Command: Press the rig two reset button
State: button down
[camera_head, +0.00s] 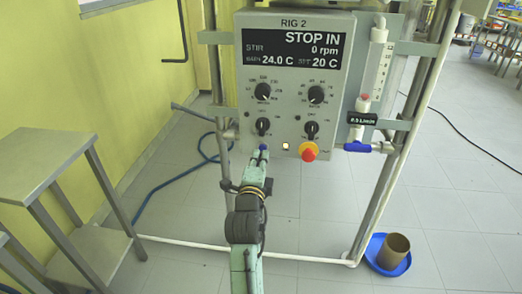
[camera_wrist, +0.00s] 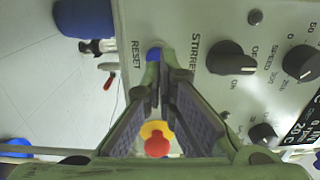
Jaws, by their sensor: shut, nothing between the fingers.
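The rig two control box (camera_head: 291,75) is grey, labelled RIG 2, with a display reading STOP IN, 0 rpm. Its blue reset button (camera_head: 263,147) is low on the panel, just above my gripper (camera_head: 263,154) in the head view. In the wrist view the blue button (camera_wrist: 153,53), beside the word RESET, shows at the tips of my gripper (camera_wrist: 164,65). The fingers are shut and empty, and their tips partly cover the button. I cannot tell whether they touch it.
A red stop knob on a yellow base (camera_head: 308,152) and a small lit switch (camera_head: 286,146) are right of the button. Black knobs (camera_head: 263,91) are above. A blue-handled valve (camera_head: 357,147) is at the right. A metal table (camera_head: 45,150) stands left.

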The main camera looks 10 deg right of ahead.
aim_at(263, 147)
jog(key=shift+x, duration=1.05)
